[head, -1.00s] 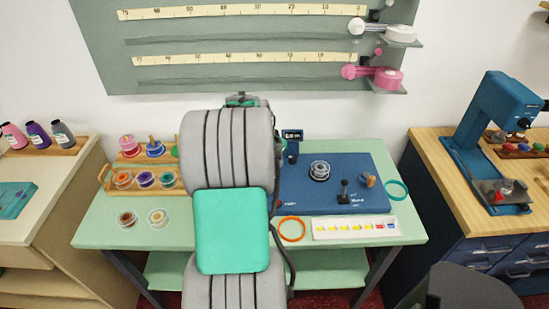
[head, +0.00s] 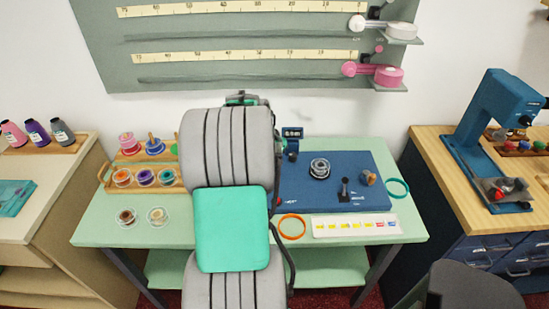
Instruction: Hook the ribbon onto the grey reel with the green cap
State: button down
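My grey, ribbed arm with a teal panel fills the middle of the head view and hides part of the counter. My gripper is behind it and cannot be seen. A grey-and-clear reel (head: 320,168) stands on the blue base plate (head: 300,193), right of my arm; I can make out no green cap on it. A green thing at the rack's right end is mostly covered by my arm. I cannot pick out a ribbon for certain. An orange ring (head: 292,227) and a teal ring (head: 397,188) lie on the counter.
The pale green counter (head: 385,242) carries a wooden rack (head: 108,178) of coloured spools at left, with two clear reels (head: 127,217) in front. A black knob (head: 345,188) and a wooden knob (head: 368,178) stand on the blue plate. A white colour strip (head: 322,226) lies at front right.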

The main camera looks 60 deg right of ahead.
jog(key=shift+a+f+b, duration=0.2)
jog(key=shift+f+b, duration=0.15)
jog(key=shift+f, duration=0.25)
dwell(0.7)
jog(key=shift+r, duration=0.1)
